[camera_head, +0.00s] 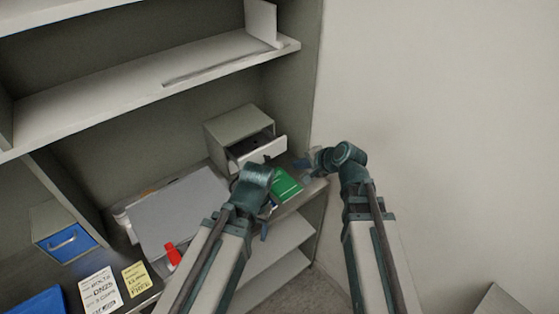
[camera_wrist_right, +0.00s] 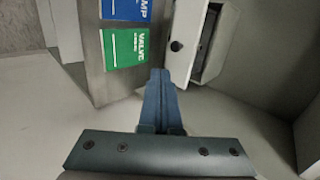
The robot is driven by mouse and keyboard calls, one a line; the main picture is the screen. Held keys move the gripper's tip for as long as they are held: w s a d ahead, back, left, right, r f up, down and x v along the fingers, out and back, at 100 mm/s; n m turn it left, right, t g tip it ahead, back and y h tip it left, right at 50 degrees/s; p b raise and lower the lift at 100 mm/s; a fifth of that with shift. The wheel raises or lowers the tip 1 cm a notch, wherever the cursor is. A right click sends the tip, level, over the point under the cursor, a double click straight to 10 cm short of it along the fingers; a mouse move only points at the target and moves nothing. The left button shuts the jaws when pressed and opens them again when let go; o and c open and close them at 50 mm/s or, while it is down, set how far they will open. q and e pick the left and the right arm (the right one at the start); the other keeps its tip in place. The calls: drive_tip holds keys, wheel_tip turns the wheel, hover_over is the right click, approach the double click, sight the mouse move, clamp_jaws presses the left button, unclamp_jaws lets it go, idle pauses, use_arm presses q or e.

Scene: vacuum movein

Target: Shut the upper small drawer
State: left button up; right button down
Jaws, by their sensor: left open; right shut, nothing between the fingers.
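A small grey drawer cabinet (camera_head: 240,124) stands on the shelf near the right wall. Its drawer (camera_head: 265,151) is pulled partly out, with a dark inside and a pale front. The right wrist view shows the pale drawer front (camera_wrist_right: 187,45) with a dark round knob (camera_wrist_right: 175,46). My right gripper (camera_head: 306,163) is just right of the drawer front; its blue fingers (camera_wrist_right: 157,73) are together and empty, apart from the knob in the wrist view. My left gripper (camera_head: 268,212) is open, below and in front of the drawer, partly hidden by its own wrist.
A green card (camera_head: 285,184) lies on the shelf edge below the drawer; a blue card (camera_wrist_right: 126,9) is beside it. A grey panel (camera_head: 178,212), a red-capped item (camera_head: 173,254) and a blue-fronted drawer box (camera_head: 66,243) are further left. The wall stands close on the right.

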sight(269, 161)
drive_tip(key=shift+w+a+r+b+x, duration=0.25)
drive_tip(key=shift+b+x, duration=0.85)
drive_tip(key=shift+x, duration=1.05)
drive_tip(key=shift+w+a+r+b+x, duration=0.2)
drive_tip(key=shift+r+b+x, duration=0.2)
drive_tip(key=shift+b+x, duration=1.3)
drive_tip(key=shift+w+a+r+b+x, duration=0.25)
drive_tip(key=shift+b+x, duration=0.3)
drive_tip(key=shift+x, duration=2.1)
drive_tip(key=shift+d, duration=0.1)
drive_tip(key=w+a, duration=0.1)
drive_tip(key=w, duration=0.1)
drive_tip(key=w+a, duration=0.2)
drive_tip(key=w, duration=0.1)
drive_tip(key=w+a, duration=0.2)
drive_tip(key=shift+w+a, duration=0.2)
drive_tip(key=shift+w, duration=0.1)
drive_tip(key=shift+r, duration=0.15)
